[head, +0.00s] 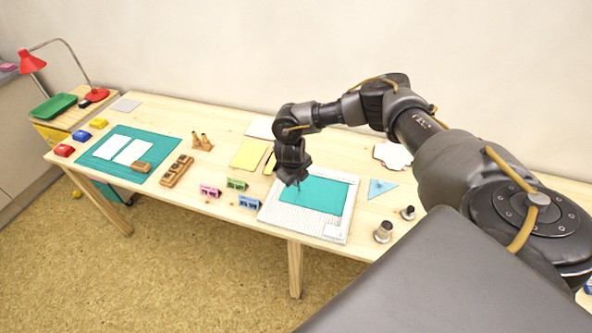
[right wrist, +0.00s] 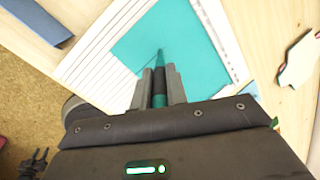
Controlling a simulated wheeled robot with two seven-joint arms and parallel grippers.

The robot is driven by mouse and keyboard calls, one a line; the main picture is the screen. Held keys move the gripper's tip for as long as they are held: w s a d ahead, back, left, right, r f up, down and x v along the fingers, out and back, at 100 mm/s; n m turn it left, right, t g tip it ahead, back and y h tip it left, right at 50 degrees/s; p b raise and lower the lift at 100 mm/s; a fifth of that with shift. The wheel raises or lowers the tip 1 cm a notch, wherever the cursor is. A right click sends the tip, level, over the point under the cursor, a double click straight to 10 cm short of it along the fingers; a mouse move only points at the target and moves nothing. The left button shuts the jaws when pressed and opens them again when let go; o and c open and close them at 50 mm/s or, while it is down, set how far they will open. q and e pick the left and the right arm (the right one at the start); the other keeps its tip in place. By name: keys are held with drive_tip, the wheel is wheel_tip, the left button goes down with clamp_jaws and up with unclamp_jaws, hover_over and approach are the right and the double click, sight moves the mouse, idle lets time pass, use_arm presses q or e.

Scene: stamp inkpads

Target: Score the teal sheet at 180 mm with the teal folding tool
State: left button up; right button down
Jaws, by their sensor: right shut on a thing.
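The teal sheet (head: 322,196) lies on the white scoring board (head: 285,215), which has ruled grooves along its left part. The sheet also fills the upper middle of the right wrist view (right wrist: 185,40). My right gripper (head: 296,182) is over the left part of the sheet. In the right wrist view my right gripper (right wrist: 158,88) is shut on the teal folding tool (right wrist: 160,62), a dark-banded tool with a pointed tip. The tip points at the sheet near its left edge; I cannot tell whether it touches. My left gripper is not in view.
Pink, green and blue small blocks (head: 237,184) stand left of the board. Yellow paper (head: 249,154) lies behind. A green cutting mat (head: 105,165) with white cards is farther left.

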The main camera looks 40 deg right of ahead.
drive_tip(key=shift+d, duration=0.15)
drive_tip(key=shift+w+d+b, duration=0.45)
drive_tip(key=shift+d+b, duration=0.1)
drive_tip(key=shift+d, duration=0.15)
drive_tip(key=shift+w+d, duration=0.1)
idle(0.3)
drive_tip(key=shift+w+d+f+b, duration=0.1)
drive_tip(key=shift+w+d+b, duration=0.4)
drive_tip(key=shift+d+b, duration=0.25)
drive_tip(key=shift+w, duration=0.1)
drive_tip(key=shift+d, duration=0.1)
drive_tip(key=shift+w+d+b, duration=0.45)
drive_tip(key=shift+d+b, duration=0.2)
drive_tip(key=shift+b, duration=0.1)
drive_tip(key=shift+w+d, duration=0.1)
drive_tip(key=shift+d, duration=0.05)
